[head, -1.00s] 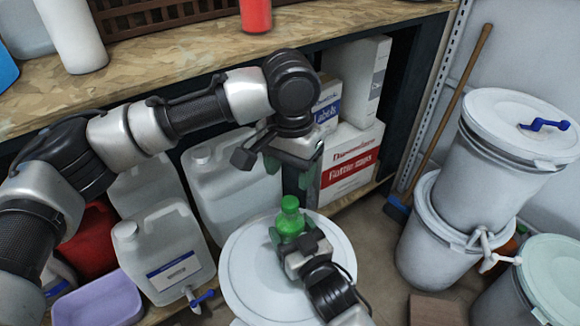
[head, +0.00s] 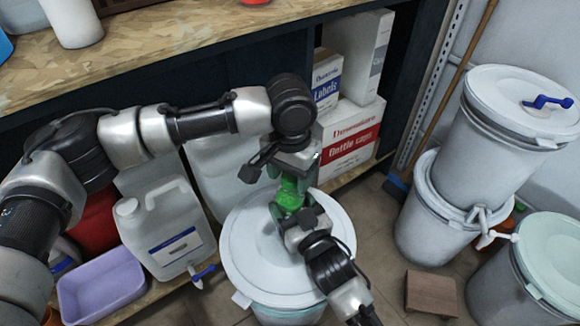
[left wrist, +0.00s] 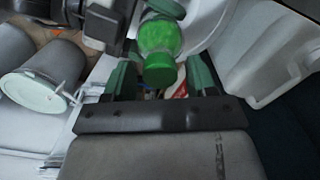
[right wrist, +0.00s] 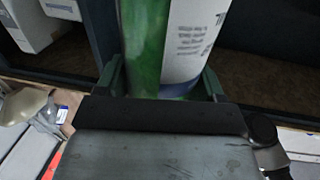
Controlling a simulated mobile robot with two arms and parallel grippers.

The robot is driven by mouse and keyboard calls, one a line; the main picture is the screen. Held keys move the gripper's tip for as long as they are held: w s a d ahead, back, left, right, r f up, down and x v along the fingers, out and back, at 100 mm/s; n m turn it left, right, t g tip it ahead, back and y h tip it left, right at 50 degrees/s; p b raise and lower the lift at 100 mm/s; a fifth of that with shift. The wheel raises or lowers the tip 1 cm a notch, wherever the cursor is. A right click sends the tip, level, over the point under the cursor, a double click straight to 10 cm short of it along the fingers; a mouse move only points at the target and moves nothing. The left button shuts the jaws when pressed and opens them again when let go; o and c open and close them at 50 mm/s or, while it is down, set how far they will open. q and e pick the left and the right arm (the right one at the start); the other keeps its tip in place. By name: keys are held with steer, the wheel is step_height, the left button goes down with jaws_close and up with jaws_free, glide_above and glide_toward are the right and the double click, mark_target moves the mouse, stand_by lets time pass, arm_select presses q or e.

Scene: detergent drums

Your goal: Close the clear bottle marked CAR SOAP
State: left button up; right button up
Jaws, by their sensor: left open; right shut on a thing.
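A green see-through bottle (head: 289,198) stands upright above the white drum lid in the head view. In the right wrist view its body (right wrist: 145,45) has a white label; its name is not readable. My right gripper (head: 291,222) is shut around the bottle's body. My left gripper (head: 290,178) is just above, pointing down, open. In the left wrist view the green cap (left wrist: 160,74) lies between the left fingers, with gaps on both sides. The cap sits on the bottle's top; how tight it is cannot be told.
The white drum lid (head: 245,270) is under the bottle. A white jug (head: 165,235) and a lilac tub (head: 100,290) stand at left. Boxes (head: 350,148) sit on the shelf behind. Stacked white drums (head: 505,150) stand at right. A brown block (head: 432,293) lies on the floor.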

arm_select(q)
steer(key=shift+c, duration=0.3)
steer(key=c, duration=0.9)
steer(key=o, duration=1.1)
step_height(320, 180, up, 12)
arm_select(e)
steer(key=o, duration=1.8)
